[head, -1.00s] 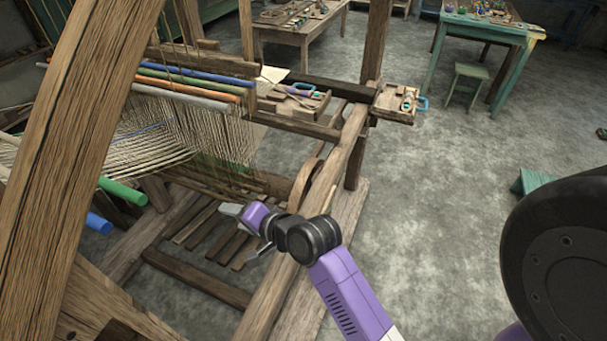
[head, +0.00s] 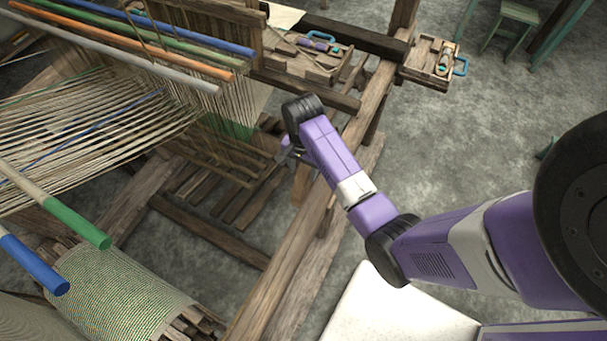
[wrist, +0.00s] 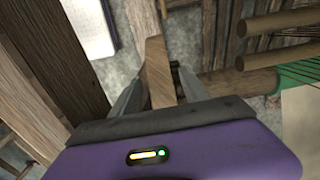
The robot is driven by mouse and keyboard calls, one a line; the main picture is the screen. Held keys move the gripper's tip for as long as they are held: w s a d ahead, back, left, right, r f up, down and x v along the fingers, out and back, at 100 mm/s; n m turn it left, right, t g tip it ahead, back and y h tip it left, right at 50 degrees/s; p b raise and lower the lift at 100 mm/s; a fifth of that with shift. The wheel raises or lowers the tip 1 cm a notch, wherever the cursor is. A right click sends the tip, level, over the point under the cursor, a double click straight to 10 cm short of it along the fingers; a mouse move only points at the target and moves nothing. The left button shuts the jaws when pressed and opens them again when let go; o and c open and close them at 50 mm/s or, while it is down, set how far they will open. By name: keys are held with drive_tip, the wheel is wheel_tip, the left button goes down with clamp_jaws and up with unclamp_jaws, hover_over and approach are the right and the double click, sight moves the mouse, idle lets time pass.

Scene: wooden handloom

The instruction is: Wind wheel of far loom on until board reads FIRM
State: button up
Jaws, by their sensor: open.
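The wooden wheel (wrist: 160,75) shows edge-on in the wrist view, its rim standing between the two fingers of my gripper (wrist: 157,85). The fingers are open, one on each side of the rim; I cannot tell whether either touches it. In the head view my gripper (head: 288,152) is at the inner side of the loom's right side beam (head: 285,255), and my arm covers most of the wheel (head: 300,187). The loom's stretched warp threads (head: 90,135) run at the left. I see no board reading in these frames.
Coloured rods (head: 175,55) lie across the warp, and green (head: 80,222) and blue (head: 35,265) rod ends jut out at the left. A patterned cloth roll (head: 115,290) is below. A small wooden tray (head: 432,62) juts out at upper right.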

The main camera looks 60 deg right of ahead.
sight(303, 179)
drive_tip(key=shift+f, duration=2.5)
clamp_jaws()
